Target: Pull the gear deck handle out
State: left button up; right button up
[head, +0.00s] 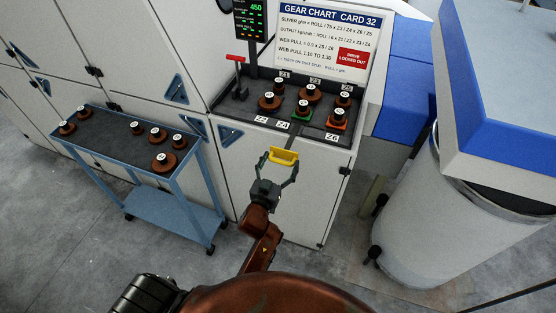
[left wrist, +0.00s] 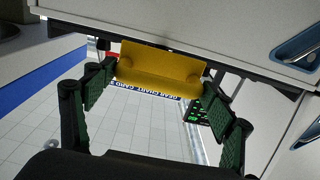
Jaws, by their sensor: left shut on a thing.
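The yellow gear deck handle (head: 284,155) is at the front of the dark gear deck (head: 236,110), above the white cabinet door. My left gripper (head: 281,164) is at the handle, with one finger at each end of it, and is shut on it. In the left wrist view the yellow handle (left wrist: 160,70) spans between the green-padded fingers of my left gripper (left wrist: 158,84). Several brown gears, one green-based and one orange-red one stand on the deck. My right gripper is not in view.
A blue trolley (head: 170,205) with several gears on its dark top stands at left. A red-handled lever (head: 236,60) rises from the deck's left end. A gear chart card (head: 325,45) stands behind. A large grey can (head: 430,220) stands at right. The floor in front is clear.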

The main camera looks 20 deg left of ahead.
pick_arm(q)
jog(key=o, duration=1.3)
jog(key=shift+s+a+f, duration=0.1)
jog(key=shift+s+f, duration=0.05)
jog(key=shift+o, duration=0.5)
jog(key=shift+s, duration=0.1)
jog(key=s+d, duration=0.1)
jog(key=s, duration=1.1)
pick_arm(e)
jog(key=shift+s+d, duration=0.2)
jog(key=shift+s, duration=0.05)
